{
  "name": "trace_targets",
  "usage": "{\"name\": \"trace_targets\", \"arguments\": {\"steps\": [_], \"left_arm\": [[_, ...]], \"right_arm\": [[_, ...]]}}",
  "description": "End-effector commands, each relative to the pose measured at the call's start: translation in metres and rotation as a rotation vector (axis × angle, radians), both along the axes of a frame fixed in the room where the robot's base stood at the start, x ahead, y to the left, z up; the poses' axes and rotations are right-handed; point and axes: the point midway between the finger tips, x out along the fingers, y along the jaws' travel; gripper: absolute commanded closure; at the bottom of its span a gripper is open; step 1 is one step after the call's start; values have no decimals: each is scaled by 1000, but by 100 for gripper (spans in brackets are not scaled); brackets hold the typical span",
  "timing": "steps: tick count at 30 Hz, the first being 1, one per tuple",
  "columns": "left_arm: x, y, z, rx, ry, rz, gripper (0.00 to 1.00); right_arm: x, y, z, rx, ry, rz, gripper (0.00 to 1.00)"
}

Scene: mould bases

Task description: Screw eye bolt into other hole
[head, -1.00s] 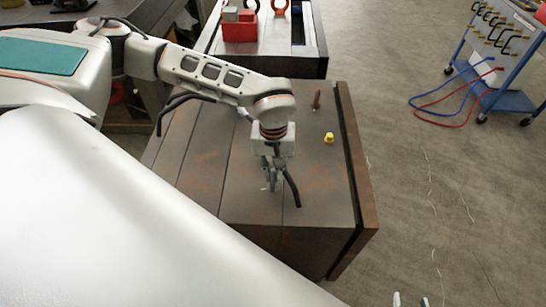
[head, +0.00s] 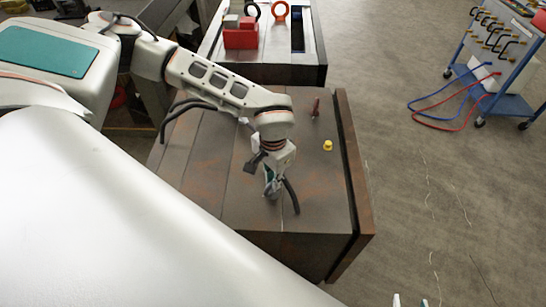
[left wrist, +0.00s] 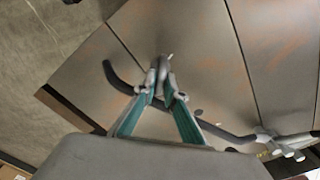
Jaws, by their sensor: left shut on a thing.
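My left gripper (head: 271,190) points down at the top of the brown steel mould base (head: 225,195), near its middle. In the left wrist view, its two teal-sided fingers (left wrist: 162,93) are closed on a small grey metal piece, seemingly the eye bolt (left wrist: 160,66). The fingers hide much of it, and I cannot tell whether its lower end sits in a hole. A black curved bar (head: 291,197) shows beside the fingers. Two pale tips of my right gripper (head: 410,301) show apart at the bottom edge of the head view, with floor between them.
A yellow cap (head: 328,145) and a dark red piece (head: 315,107) stand on the base's right part. Behind is another block (head: 275,67) with a red box (head: 240,39), a black ring and an orange ring (head: 280,11). A blue tool cart (head: 494,103) stands right on open floor.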

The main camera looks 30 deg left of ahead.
Motion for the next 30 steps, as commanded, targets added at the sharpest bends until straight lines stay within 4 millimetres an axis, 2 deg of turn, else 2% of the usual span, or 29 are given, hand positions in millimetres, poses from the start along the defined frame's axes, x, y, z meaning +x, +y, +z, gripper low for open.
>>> {"name": "trace_targets", "arguments": {"steps": [5, 13, 23, 30], "left_arm": [[-2, 0, -2, 0, 3, -24, 100], [-2, 0, -2, 0, 3, -248, 100], [-2, -1, -3, -1, 5, -275, 100], [-1, 0, -2, 1, 2, -481, 100]], "right_arm": [[0, 0, 0, 0, 0, 0, 60], [0, 0, 0, 0, 0, 0, 60], [0, 0, 0, 0, 0, 0, 60], [0, 0, 0, 0, 0, 0, 60]]}}
